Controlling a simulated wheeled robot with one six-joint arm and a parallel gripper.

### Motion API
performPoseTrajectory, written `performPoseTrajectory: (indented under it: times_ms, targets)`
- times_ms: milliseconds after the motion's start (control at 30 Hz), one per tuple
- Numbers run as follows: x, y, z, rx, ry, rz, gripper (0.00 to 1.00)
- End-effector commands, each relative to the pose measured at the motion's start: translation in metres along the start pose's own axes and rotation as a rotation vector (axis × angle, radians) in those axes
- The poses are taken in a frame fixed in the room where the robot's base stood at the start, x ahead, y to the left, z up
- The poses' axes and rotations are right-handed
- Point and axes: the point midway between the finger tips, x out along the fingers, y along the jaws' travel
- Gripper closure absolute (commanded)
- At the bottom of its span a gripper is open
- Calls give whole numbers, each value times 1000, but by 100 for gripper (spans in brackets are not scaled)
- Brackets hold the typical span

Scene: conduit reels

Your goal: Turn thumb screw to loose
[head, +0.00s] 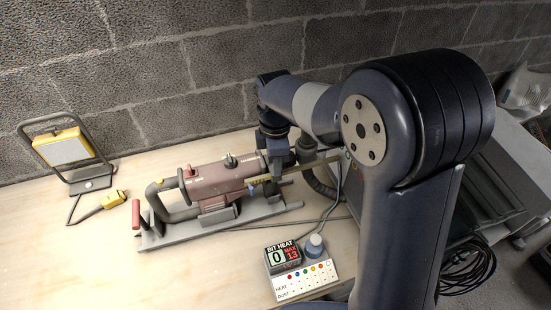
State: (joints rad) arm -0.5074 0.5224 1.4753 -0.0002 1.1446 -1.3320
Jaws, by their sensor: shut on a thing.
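A maroon drill-like machine (213,182) lies on a grey base frame on the bench. A yellow graduated bar (262,180) runs along its right end. My gripper (277,167) points down at the right end of the machine, by the bar. It is shut on a small part there, which looks to be the thumb screw. The jaws and arm hide the screw, so its turn cannot be seen. A small dark knob (231,160) stands on top of the machine, apart from my gripper.
A box reading BIT HEAT 0, MAX 13 (283,257) stands in front, on a panel with coloured dots (305,281). A yellow work lamp (66,147) stands at the left. A block wall is close behind. The front left bench is clear.

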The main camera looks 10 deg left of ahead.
Motion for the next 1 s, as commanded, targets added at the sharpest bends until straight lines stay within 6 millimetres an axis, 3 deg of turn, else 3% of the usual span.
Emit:
performPoseTrajectory:
  times_ms: [400, 933, 967, 1000]
  targets:
    - [-1, 1, 0, -176, 1, 3, 90]
    - [-1, 1, 0, -198, 1, 3, 90]
    - [-1, 1, 0, -198, 1, 3, 66]
    - [-1, 1, 0, -198, 1, 3, 62]
